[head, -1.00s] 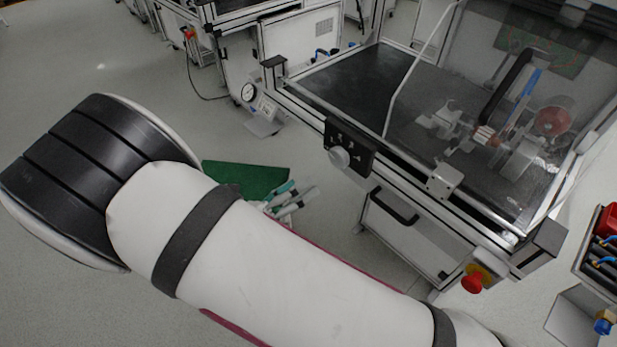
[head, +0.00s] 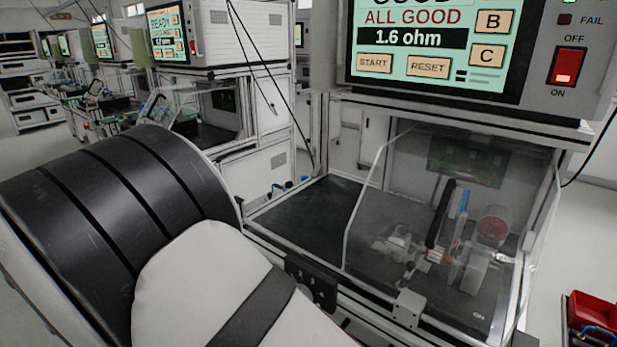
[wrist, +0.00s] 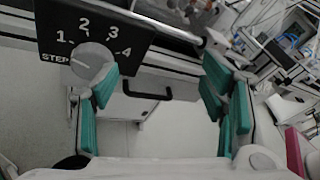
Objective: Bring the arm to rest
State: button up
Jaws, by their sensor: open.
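My gripper (wrist: 165,110) shows in the wrist view, its green-padded fingers apart with nothing between them. In that view it is in front of the test station, by a black panel (wrist: 118,32) with a grey dial (wrist: 92,62) marked STEP and 1 to 4. The dial is close beside the left fingers; I cannot tell whether they touch it. In the head view my arm fills the lower left and my gripper is hidden. The test station's screen (head: 430,40) reads ALL GOOD and 1.6 ohm.
A clear cover (head: 450,200) stands over the fixture and stator parts on the dark bench top (head: 310,215). A red rocker switch (head: 567,66) is at the upper right. A red bin (head: 592,310) is at the lower right. More stations (head: 75,95) stand at the back left.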

jog(key=s+d+r+m+g+y+p, duration=0.1)
jog(key=s+d+r+m+g+y, duration=0.25)
jog(key=d+r+m, duration=0.4)
jog(key=s+d+r+m+g+y+p, duration=0.1)
jog(key=s+d+r+m+g+y, duration=0.15)
jog(key=d+r+m+g, duration=0.5)
jog(key=s+d+r+m+t+y+p, duration=0.1)
jog(key=s+d+r+m+t+y, duration=0.2)
jog(key=s+m, duration=0.4)
jog(key=s+d+r+m+t+y+p, duration=0.2)
jog(key=s+d+r+m+t+y, duration=0.1)
jog(key=s+r+m, duration=0.3)
jog(key=shift+s+d+m+y, duration=0.55)
jog(key=shift+s+m, duration=0.3)
jog(key=shift+m, duration=0.25)
